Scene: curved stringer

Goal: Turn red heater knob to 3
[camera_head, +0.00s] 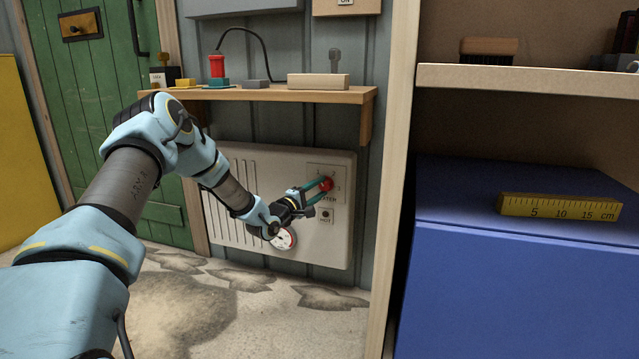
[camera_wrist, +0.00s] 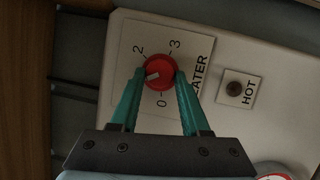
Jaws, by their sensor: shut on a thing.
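The red heater knob (camera_wrist: 159,66) is round with a white pointer mark. It sits on the white heater (camera_head: 232,185) and also shows in the head view (camera_head: 327,184). In the wrist view, "2", "3" and "0" are readable around it. The pointer mark points left and slightly down, between "2" and "0"; the label there is hidden behind the left finger. My gripper (camera_wrist: 156,82) has its two teal fingers closed on either side of the knob. In the head view my gripper (camera_head: 318,190) reaches the knob from the lower left.
A "HOT" indicator (camera_wrist: 237,88) and a round gauge (camera_head: 285,239) are on the heater near the knob. A wooden shelf (camera_head: 300,95) with small items is above. A wooden post (camera_head: 398,180) and blue box (camera_head: 510,270) stand to the right.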

